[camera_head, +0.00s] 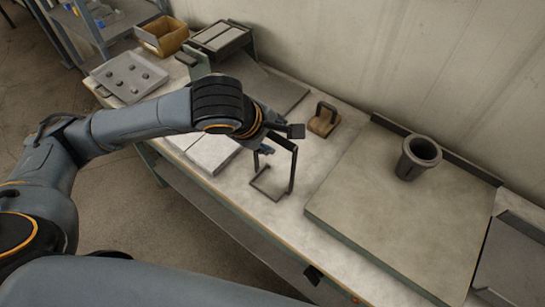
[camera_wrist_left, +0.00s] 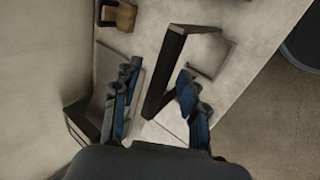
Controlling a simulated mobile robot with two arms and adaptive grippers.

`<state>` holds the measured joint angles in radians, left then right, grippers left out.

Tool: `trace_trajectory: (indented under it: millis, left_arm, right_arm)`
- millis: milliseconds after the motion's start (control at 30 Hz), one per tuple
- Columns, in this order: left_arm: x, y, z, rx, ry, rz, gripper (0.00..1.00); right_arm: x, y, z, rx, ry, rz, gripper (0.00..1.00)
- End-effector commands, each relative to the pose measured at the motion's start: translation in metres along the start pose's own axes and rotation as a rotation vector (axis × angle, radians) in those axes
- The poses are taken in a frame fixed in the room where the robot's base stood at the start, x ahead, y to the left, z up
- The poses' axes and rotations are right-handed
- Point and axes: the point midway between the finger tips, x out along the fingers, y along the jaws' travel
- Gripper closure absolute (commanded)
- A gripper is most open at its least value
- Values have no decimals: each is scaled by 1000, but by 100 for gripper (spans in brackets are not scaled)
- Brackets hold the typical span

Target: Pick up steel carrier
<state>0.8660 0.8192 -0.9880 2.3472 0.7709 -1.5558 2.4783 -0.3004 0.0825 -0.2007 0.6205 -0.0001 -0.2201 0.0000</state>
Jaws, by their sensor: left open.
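The steel carrier (camera_head: 292,172) is a dark open frame with upright sides, a top bar and a square base. It stands on the workbench left of the large plate. My left gripper (camera_head: 280,141) is at the carrier's top, fingers apart. In the left wrist view the carrier's dark top bar (camera_wrist_left: 166,72) runs between the two open fingers of the gripper (camera_wrist_left: 158,100), with a visible gap on each side. I cannot tell whether either finger touches it. My right gripper is not in view.
A dark cup (camera_head: 417,160) stands on a large raised plate (camera_head: 375,215) to the right. A wooden block with a dark handle (camera_head: 323,121) sits behind the carrier. A tray with small pieces (camera_head: 128,77) and a yellowish bin (camera_head: 162,35) are at the far left.

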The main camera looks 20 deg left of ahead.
Motion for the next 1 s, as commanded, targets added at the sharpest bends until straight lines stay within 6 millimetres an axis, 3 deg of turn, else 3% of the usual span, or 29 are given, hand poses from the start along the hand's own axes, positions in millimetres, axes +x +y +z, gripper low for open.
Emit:
trace_trajectory:
  millis: [300,500,1000]
  left_arm:
    - [7,0,0,0,0,1,59]
    - [6,0,0,0,0,0,100]
    - [6,0,0,0,0,2,100]
  right_arm:
    - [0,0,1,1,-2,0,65]
    - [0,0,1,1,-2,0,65]
    - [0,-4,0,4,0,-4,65]
